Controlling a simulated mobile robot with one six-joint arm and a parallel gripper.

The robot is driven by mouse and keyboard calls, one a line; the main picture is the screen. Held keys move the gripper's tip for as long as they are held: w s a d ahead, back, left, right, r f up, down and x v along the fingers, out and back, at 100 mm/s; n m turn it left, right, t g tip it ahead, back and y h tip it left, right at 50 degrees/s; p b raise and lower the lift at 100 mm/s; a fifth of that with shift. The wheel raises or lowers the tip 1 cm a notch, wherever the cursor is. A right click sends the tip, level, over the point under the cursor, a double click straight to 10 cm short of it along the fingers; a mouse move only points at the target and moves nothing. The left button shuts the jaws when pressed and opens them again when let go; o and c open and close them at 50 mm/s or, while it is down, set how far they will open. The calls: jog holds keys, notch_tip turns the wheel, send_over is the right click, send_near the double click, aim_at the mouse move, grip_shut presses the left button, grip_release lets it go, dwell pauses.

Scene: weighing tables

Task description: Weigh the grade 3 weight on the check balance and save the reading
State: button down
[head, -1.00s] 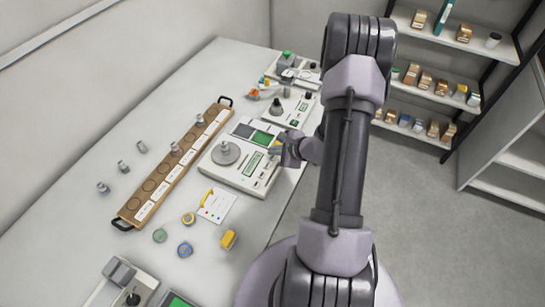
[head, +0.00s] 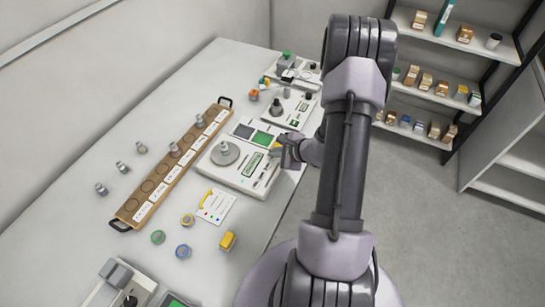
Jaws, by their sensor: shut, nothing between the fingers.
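My gripper (head: 276,152) is shut and empty at the balance's right side, near the screen; contact cannot be told. Loose grey weights stand left of the long wooden rack (head: 128,213), one of them nearest (head: 101,189). Other weights stand on the rack, including one at its middle (head: 174,150). Grade markings are too small to read, as is any balance name.
A further device (head: 110,283) is at the near edge. Shelves stand right.

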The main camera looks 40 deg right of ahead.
jog(key=shift+f, duration=0.2)
jog(key=shift+r, duration=0.1)
dwell(0.4)
jog(key=shift+r, duration=0.75)
notch_tip(320, 180, up, 5)
jog(key=p, duration=0.3)
dwell(0.6)
